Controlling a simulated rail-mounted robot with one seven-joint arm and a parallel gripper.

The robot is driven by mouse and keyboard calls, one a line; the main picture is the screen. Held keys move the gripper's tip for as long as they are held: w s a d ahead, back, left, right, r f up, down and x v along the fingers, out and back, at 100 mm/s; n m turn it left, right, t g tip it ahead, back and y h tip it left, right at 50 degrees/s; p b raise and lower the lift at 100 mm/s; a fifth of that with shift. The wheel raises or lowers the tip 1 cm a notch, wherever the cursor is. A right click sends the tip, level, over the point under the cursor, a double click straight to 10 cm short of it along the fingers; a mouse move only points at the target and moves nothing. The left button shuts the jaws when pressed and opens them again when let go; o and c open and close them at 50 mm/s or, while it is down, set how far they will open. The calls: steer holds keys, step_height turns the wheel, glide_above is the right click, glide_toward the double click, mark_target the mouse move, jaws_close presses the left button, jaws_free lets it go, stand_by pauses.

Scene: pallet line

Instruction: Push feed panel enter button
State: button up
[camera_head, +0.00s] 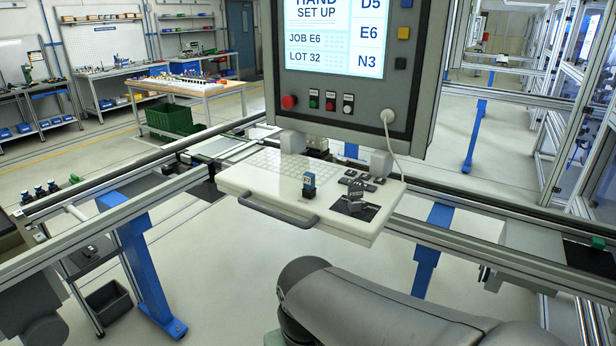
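A grey control panel (350,98) hangs upright at centre, its screen (325,30) reading HAND SET UP, JOB E6 and LOT 32. Below the screen are a red round button (289,102), a green button (313,100), a red button (330,102) and a white button (348,104). A white keyboard shelf (285,207) sits below it, with several dark keys (365,178) at its right. A dark grey block with small lettering (357,196) stands on a black plate there. No enter label is readable. My gripper is out of view; my arm shows at lower right.
A small blue and black piece (309,186) stands on the shelf, which has a grey front handle (268,213). A pale cable (392,150) hangs from the panel's right. Aluminium rails (480,250) run on both sides. Open floor lies below the shelf.

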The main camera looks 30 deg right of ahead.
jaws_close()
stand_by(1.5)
